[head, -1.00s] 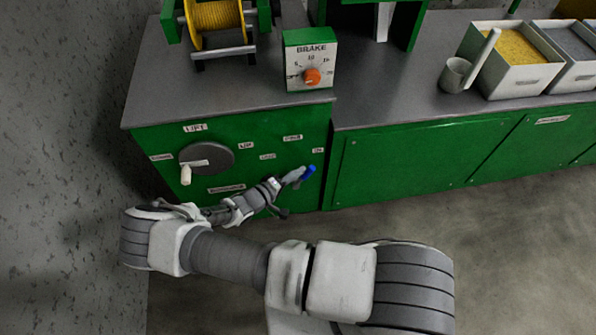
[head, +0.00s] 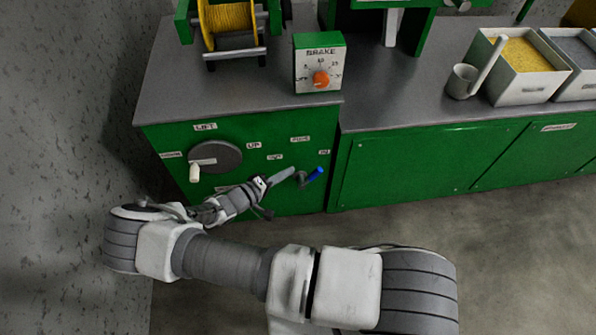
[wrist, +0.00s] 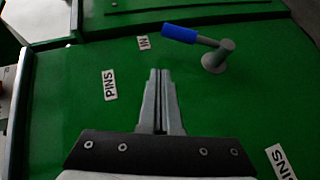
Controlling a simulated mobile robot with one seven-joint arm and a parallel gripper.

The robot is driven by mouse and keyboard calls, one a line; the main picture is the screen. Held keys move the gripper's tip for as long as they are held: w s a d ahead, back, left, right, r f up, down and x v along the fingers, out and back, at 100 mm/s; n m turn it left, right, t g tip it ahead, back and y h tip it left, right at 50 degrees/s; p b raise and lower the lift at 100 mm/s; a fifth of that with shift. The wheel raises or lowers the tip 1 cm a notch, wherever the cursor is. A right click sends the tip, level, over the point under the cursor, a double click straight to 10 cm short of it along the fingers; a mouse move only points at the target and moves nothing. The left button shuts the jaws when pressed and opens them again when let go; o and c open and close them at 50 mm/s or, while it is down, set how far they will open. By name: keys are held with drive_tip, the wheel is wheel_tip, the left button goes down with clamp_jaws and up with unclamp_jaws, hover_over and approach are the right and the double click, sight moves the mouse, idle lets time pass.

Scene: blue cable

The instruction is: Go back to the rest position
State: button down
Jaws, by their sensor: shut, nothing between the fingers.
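My gripper (head: 289,173) is shut and empty in front of the green cabinet face, just left of a small lever with a blue grip (head: 315,174). A gap shows between the fingertips and the lever. In the wrist view my gripper (wrist: 159,73) has its fingers together, pointing at the green panel. The lever's blue grip (wrist: 180,33) and its grey round post (wrist: 216,57) stand beyond and to the right of the fingertips, apart from them. My arm stretches across the lower part of the head view.
A grey disc with a white crank handle (head: 195,173) is on the cabinet left of my gripper. Above are the brake box (head: 319,64) with an orange knob and a yellow cable spool (head: 226,22). Bins (head: 520,70) stand at right. Floor (head: 500,240) at right is clear.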

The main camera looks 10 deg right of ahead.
drive_tip(key=r+p+v, duration=0.1)
drive_tip(key=v, duration=0.5)
drive_tip(key=shift+d, duration=0.2)
drive_tip(key=s+d+r+m+g+y, duration=0.1)
drive_tip(key=d+r+m+g+y, duration=0.15)
drive_tip(key=r, duration=0.65)
drive_tip(key=s+d+r+m+g+y, duration=0.1)
drive_tip(key=s+d+r+g+y, duration=0.15)
drive_tip(key=r, duration=0.75)
drive_tip(key=s+d+r+m+g+y, duration=0.1)
drive_tip(key=d+r+m+g+y, duration=0.15)
drive_tip(key=r, duration=0.65)
drive_tip(key=s+d+r+n+t+y, duration=0.1)
drive_tip(key=s+d+r+t+y, duration=0.15)
drive_tip(key=s+r, duration=0.45)
drive_tip(key=s+d+r+t+y, duration=0.2)
drive_tip(key=s+d+r, duration=0.3)
drive_tip(key=r, duration=0.4)
wheel_tip(320, 180, up, 18)
drive_tip(key=p, duration=1.8)
drive_tip(key=shift+s+a, duration=0.35)
drive_tip(key=shift+f, duration=0.1)
